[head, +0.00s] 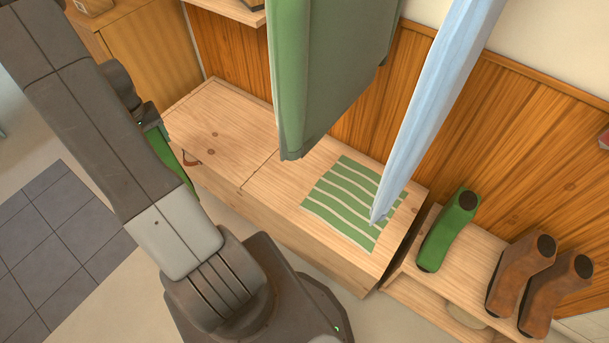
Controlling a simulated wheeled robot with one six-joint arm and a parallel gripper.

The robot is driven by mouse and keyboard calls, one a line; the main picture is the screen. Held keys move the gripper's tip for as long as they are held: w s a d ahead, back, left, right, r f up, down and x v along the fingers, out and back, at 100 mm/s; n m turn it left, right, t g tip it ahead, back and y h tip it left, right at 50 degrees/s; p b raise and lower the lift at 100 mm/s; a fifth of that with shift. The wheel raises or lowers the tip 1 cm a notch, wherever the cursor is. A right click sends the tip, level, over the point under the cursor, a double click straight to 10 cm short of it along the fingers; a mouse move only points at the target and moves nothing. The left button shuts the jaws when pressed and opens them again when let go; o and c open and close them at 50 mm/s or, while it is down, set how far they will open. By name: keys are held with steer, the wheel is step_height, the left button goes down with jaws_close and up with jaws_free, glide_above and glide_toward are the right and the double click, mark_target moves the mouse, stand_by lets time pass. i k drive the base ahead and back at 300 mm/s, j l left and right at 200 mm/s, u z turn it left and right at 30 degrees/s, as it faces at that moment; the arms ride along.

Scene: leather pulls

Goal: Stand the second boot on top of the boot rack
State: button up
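The boot rack (409,277) is a low wooden shelf at the right end of the bench. A green boot (447,232) stands on its top, with two brown boots (519,272) to its right. Another green piece (168,158), perhaps the second boot, shows at left beside my arm, partly hidden by it. A dark part of my wrist or gripper (149,114) shows just above this green piece. My fingers are hidden, so I cannot tell whether they hold it.
A green coat (330,75) and a pale blue hanging thing (432,105) hang above. Free rack top lies between the green and brown boots.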

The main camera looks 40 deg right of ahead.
mark_target(466, 260)
steer(key=k, duration=1)
steer(key=k+l+z, duration=0.15)
steer(key=k+z, duration=0.2)
steer(key=k+l+z, duration=0.35)
steer(key=k, duration=0.2)
steer(key=k+l+z, duration=0.35)
steer(key=k+j, duration=0.05)
steer(key=k, duration=0.05)
